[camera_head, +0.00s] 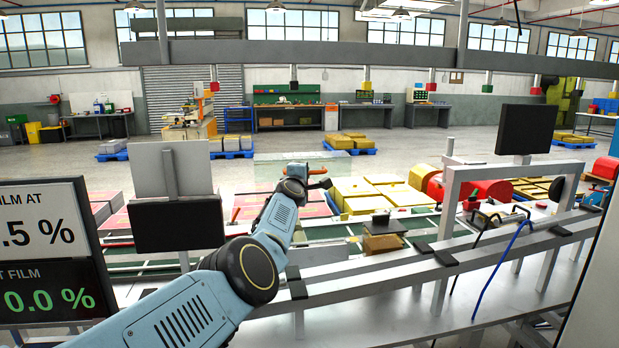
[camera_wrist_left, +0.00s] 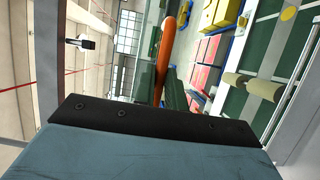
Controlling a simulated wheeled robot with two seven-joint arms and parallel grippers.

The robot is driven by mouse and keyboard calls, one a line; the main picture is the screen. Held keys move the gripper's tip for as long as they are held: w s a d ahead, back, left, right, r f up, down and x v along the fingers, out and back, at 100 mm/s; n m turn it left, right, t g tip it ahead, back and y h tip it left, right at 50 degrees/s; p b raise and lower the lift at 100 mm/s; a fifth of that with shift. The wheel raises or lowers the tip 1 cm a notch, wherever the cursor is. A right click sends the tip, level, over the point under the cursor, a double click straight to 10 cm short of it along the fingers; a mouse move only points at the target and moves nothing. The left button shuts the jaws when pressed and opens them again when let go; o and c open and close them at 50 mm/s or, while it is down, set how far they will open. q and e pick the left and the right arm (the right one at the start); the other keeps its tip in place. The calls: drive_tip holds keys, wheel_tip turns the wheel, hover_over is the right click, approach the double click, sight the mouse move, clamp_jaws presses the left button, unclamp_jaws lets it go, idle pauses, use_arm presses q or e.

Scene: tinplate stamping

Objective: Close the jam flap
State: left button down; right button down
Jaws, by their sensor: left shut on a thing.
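My left arm reaches from the lower left of the head view to its middle. My left gripper (camera_head: 306,177) is shut on an orange handle (camera_head: 317,170). In the left wrist view the orange handle (camera_wrist_left: 165,45) runs up from between the dark fingers, and the wrist hides its lower end. A pale see-through panel (camera_head: 280,158) shows behind the gripper in the head view. I take it for the jam flap, but its hinge and how far it stands open cannot be made out. My right gripper is not in view.
Grey rails (camera_head: 345,270) cross in front of the line. A dark screen (camera_head: 177,226) and a percentage display (camera_head: 45,255) stand at the left. A white frame (camera_head: 505,172) with a screen (camera_head: 525,129) stands at the right. Yellow stacks (camera_head: 375,192) lie beyond the gripper.

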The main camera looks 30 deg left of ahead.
use_arm(q)
drive_tip(key=shift+w+a+r, duration=0.15)
drive_tip(key=shift+a+r, duration=0.05)
idle(0.3)
drive_tip(key=c, duration=1.5)
unclamp_jaws()
drive_tip(key=shift+o, duration=0.2)
drive_tip(key=p+v, duration=0.7)
drive_tip(key=v, duration=0.6)
drive_tip(key=shift+d, duration=0.15)
drive_tip(key=shift+r, duration=0.1)
